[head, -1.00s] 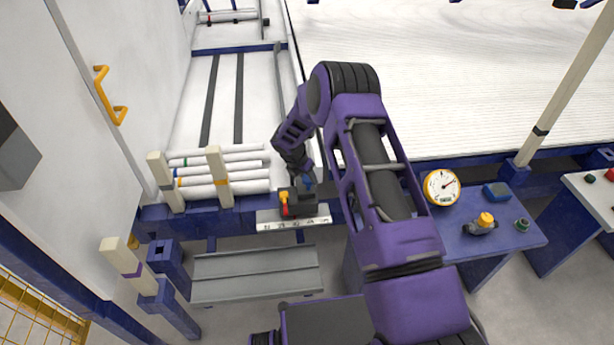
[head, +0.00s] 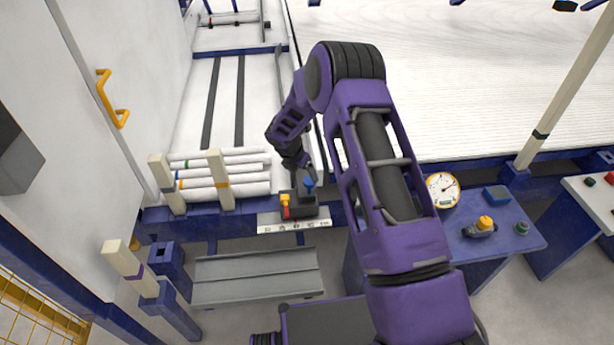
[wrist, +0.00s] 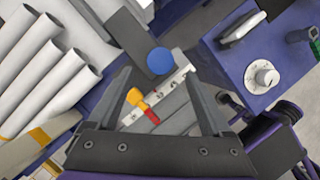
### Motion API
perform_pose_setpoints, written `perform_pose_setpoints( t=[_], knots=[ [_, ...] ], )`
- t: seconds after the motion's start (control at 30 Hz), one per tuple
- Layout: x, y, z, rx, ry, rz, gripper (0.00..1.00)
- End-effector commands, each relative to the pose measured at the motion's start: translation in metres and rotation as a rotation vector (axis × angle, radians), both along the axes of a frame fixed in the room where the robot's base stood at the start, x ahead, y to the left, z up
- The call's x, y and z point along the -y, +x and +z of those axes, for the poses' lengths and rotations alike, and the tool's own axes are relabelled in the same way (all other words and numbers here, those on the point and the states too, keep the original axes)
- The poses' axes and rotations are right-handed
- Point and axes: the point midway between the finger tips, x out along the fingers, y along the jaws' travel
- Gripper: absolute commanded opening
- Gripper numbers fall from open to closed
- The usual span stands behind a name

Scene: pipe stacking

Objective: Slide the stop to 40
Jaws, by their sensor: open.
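The stop (head: 304,205) is a dark block with a blue round knob (head: 308,183) on top and a yellow-and-red lever (head: 285,202) on its left. It sits at a pale number scale (head: 295,226) on the bench's front edge; the figures are too small to read surely. My gripper (head: 297,163) is open, above and behind the stop, apart from the knob. In the wrist view the open fingers (wrist: 158,80) show with the blue knob (wrist: 161,61) beyond and between their tips. The lever (wrist: 142,105) and part of the scale (wrist: 163,94) also show between the fingers.
Several white pipes (head: 215,182) lie left of the stop, between pale posts (head: 219,178). A grey trough (head: 256,279) is below the scale. A blue side table (head: 500,240) at right holds a dial gauge (head: 442,190) and a yellow-topped device (head: 485,225).

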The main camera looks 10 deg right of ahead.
Motion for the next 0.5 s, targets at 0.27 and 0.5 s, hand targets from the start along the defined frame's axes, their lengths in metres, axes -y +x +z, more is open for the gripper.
perform_pose_setpoints(
  t=[0.27,0.5],
  knots=[
    [-0.019,-0.019,0.068,0.003,0.002,0.0,0.84],
    [-0.03,-0.03,0.103,0.001,0.001,-0.001,0.84]
  ],
)
